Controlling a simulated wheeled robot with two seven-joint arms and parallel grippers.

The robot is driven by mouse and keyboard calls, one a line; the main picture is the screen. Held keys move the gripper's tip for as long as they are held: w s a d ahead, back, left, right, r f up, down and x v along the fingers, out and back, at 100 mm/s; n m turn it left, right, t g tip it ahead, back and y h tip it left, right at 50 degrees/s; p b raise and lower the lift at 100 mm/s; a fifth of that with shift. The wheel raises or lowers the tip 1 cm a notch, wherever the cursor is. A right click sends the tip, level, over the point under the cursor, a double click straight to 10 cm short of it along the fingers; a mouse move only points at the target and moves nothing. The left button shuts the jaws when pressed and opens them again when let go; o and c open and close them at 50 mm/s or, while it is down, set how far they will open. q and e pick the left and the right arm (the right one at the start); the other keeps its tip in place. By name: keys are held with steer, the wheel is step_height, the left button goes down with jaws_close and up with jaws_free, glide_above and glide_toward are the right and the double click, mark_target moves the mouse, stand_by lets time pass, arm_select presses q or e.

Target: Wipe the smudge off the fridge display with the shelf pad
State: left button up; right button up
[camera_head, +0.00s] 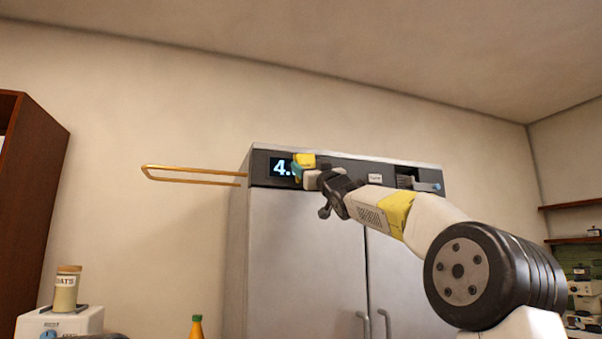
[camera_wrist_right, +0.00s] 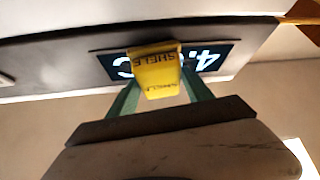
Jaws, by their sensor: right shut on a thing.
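The fridge (camera_head: 300,240) is tall and grey with a dark top panel. Its display (camera_head: 280,167) glows with a "4." at the panel's left end. My right gripper (camera_head: 302,172) is shut on the yellow shelf pad (camera_head: 304,160) at the display's right part. In the right wrist view the pad (camera_wrist_right: 155,70), lettered "SHELF", sits between the green fingers (camera_wrist_right: 158,92) and covers the middle of the display (camera_wrist_right: 205,60). I cannot tell whether it touches the glass. No smudge shows on the visible parts. My left gripper is not in view.
A wooden rail (camera_head: 190,175) sticks out left of the fridge top. A jar (camera_head: 66,290) stands on a white appliance (camera_head: 60,322) at lower left; a bottle top (camera_head: 196,327) shows nearby.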

steer(key=shift+w+d, duration=0.3)
steer(key=shift+d, duration=0.65)
steer(key=shift+w+d, duration=0.35)
steer(key=shift+d, duration=0.55)
steer(key=shift+w+d, duration=0.3)
steer(key=shift+d, duration=0.65)
steer(key=shift+a, duration=0.1)
steer(key=shift+s+a, duration=0.55)
steer(key=shift+a, duration=1.2)
steer(key=shift+s+a, duration=0.6)
steer(key=shift+a, duration=1.1)
steer(key=shift+s+a, duration=0.55)
steer(key=shift+a, duration=1.2)
steer(key=shift+s+d, duration=0.3)
steer(key=shift+s, duration=0.65)
steer(key=shift+s+d, duration=0.35)
steer(key=shift+s, duration=0.65)
steer(key=shift+s+d, duration=0.3)
steer(key=shift+s, duration=0.65)
steer(key=shift+s, duration=0.1)
steer(key=s, duration=0.1)
steer(key=s+d, duration=0.1)
steer(key=shift+s, duration=0.3)
